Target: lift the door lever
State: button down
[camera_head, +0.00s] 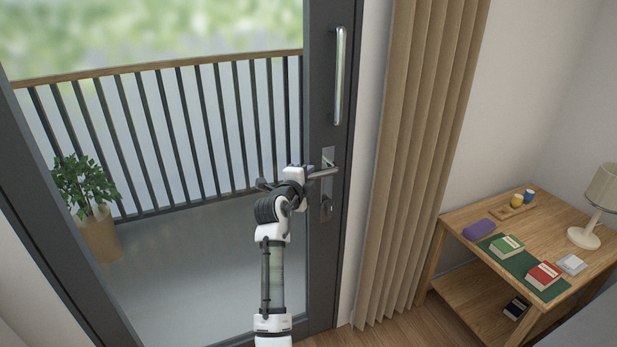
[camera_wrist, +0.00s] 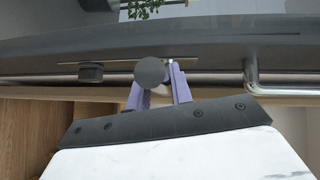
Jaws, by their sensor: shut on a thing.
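The door lever (camera_head: 324,173) is a metal bar on a plate on the dark grey glass door's right stile. It points left, close to level, its free end slightly lower in the head view. In the wrist view the lever's round dark end (camera_wrist: 150,72) faces the camera between my purple fingers. My gripper (camera_head: 308,171) is shut on the lever near its free end; it also shows in the wrist view (camera_wrist: 160,85). My wrist hides part of the fingers in the head view.
A vertical pull handle (camera_head: 339,75) is above the lever, and a lock cylinder (camera_head: 326,207) is below it. A beige curtain (camera_head: 415,150) hangs to the right. A wooden side table (camera_head: 460,220) with several items stands farther right. A potted plant (camera_head: 100,230) is behind the glass.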

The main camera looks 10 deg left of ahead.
aim_at(320, 152)
jog(key=shift+r, duration=0.15)
jog(key=shift+w+d+r+m+g+y+p, duration=0.1)
jog(key=shift+r+m+g+y+p, duration=0.35)
jog(key=shift+r+m+g, duration=0.6)
jog(key=shift+w+d+r+m+g+y+p, duration=0.15)
jog(key=shift+r+m+g+y+p, duration=0.2)
jog(key=shift+r+p, duration=0.2)
jog(key=shift+w+d+r+m+g+y+p, duration=0.1)
jog(key=shift+d+r+m+g+y+p, duration=0.2)
jog(key=shift+r, duration=0.35)
jog(key=g+p, duration=0.1)
jog(key=r+m+y+p, duration=0.1)
jog(key=p, duration=0.1)
jog(key=shift+w+d+r+g+y, duration=0.3)
jog(key=shift+d+g, duration=0.1)
jog(key=shift+w+d+r+m+g+y+p, duration=0.25)
jog(key=shift+d+m+g+y+p, duration=0.2)
jog(key=shift+p, duration=0.35)
jog(key=c, duration=1.3)
grip_release()
jog(key=shift+o, duration=0.2)
